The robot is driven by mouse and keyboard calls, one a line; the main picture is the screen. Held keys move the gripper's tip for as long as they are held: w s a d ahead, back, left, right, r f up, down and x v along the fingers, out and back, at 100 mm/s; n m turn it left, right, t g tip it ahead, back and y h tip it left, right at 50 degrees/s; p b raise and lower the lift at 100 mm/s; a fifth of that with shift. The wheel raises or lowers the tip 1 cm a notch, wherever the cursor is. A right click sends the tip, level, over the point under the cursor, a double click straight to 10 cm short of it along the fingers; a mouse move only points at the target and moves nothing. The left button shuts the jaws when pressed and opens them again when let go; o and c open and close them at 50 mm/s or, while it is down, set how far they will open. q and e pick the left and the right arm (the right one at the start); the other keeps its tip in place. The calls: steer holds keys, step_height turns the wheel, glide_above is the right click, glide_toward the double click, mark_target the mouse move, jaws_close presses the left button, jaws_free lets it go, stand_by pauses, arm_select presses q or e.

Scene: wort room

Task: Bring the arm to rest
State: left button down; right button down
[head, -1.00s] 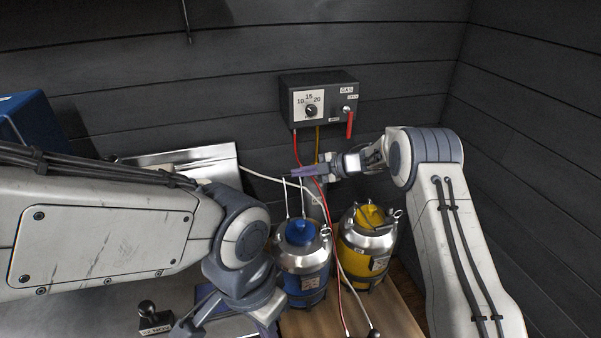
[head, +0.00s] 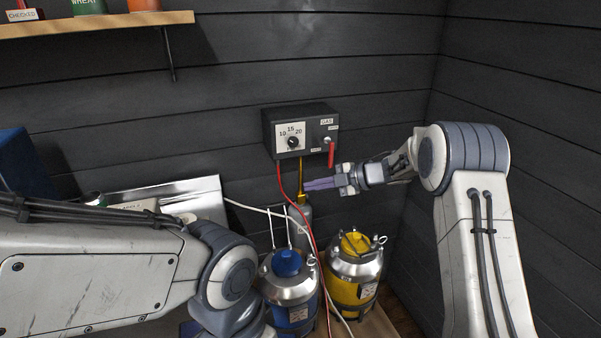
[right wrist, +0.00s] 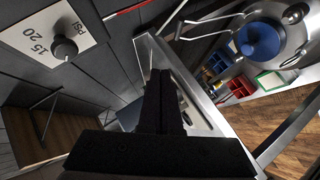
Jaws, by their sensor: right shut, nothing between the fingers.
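My right gripper (head: 322,184) is in front of the dark wall, just below the gas box (head: 300,130). Its fingers are shut and hold nothing, pointing left. In the right wrist view the closed dark fingers (right wrist: 163,95) fill the middle, apart from the blue keg top (right wrist: 259,40). My right arm is raised at the right of the head view. My left arm reaches in from the left; its gripper is below the picture's edge.
A blue keg (head: 291,290) and a yellow keg (head: 355,268) stand below my right gripper. A red hose (head: 280,180) and a pale hose hang near it. A grey cylinder (head: 301,228) stands behind the kegs. A wooden shelf (head: 110,22) is at upper left.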

steer(key=s+a+r+m+t+h, duration=0.3)
steer(key=a+r+m+t+h, duration=0.25)
steer(key=r+m, duration=0.35)
steer(key=s+d+f+m+g+h, duration=0.1)
steer(key=s+f+m+g, duration=0.1)
steer(key=s, duration=1.2)
steer(key=s+d+f+m+g+h, duration=0.1)
steer(key=s+f+m+g+h, duration=0.1)
steer(key=s, duration=1.2)
steer(key=s+d+f+m+g+h, duration=0.1)
steer(key=s+f+m+g, duration=0.3)
steer(key=s, duration=0.9)
steer(key=m+g+h, duration=0.1)
steer(key=g, duration=0.2)
steer(key=shift+s+d+f+p, duration=0.25)
steer(key=shift+s+p, duration=0.15)
